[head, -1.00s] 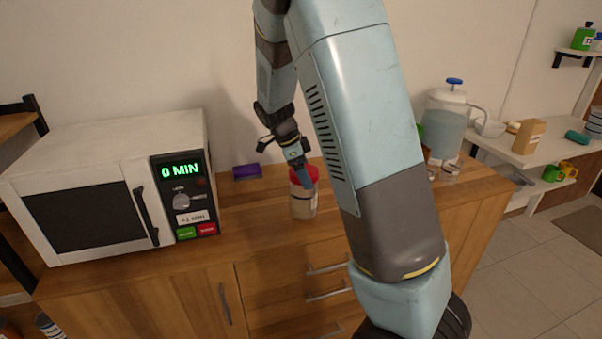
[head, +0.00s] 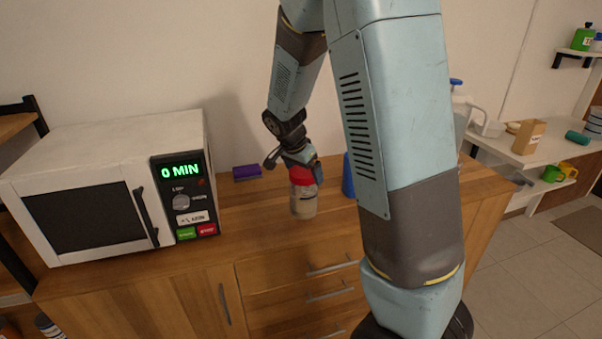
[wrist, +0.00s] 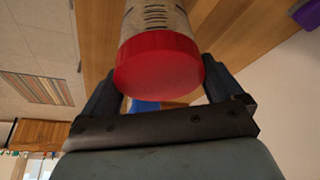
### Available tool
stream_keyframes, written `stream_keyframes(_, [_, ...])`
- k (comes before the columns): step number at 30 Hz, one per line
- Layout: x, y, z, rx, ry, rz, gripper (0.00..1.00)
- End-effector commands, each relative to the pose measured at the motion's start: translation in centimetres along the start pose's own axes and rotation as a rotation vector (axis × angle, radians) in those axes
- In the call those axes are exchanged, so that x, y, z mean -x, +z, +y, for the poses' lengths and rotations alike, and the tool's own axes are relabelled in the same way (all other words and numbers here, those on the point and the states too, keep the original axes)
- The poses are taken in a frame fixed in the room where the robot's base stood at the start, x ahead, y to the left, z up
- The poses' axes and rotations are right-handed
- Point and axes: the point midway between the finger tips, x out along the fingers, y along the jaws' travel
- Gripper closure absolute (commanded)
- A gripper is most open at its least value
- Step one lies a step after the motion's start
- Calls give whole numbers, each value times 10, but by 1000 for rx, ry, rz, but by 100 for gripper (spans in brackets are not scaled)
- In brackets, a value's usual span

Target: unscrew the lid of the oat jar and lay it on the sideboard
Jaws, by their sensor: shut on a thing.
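The oat jar (head: 303,201) is a clear jar with pale contents, standing upright on the wooden sideboard (head: 240,222). Its red lid (head: 300,175) is on top of the jar. In the wrist view the red lid (wrist: 158,70) faces the camera, with the jar body (wrist: 155,20) beyond it. My gripper (head: 303,168) is at the top of the jar, its fingers on either side of the lid. It is shut on the lid. The near finger hides part of the lid in the head view.
A white microwave (head: 85,150) stands left of the jar. A purple sponge-like block (head: 247,172) lies behind and left. A blue object (head: 348,178) stands right of the jar, partly behind my arm. The sideboard front left of the jar is clear.

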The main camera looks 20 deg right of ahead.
Motion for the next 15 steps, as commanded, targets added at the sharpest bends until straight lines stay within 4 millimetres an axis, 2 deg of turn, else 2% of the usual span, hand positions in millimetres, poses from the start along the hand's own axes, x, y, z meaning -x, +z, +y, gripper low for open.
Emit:
stream_keyframes(6, [0, -1, 0, 167, -71, -1, 47])
stream_keyframes(15, [0, 0, 0, 191, -80, 0, 47])
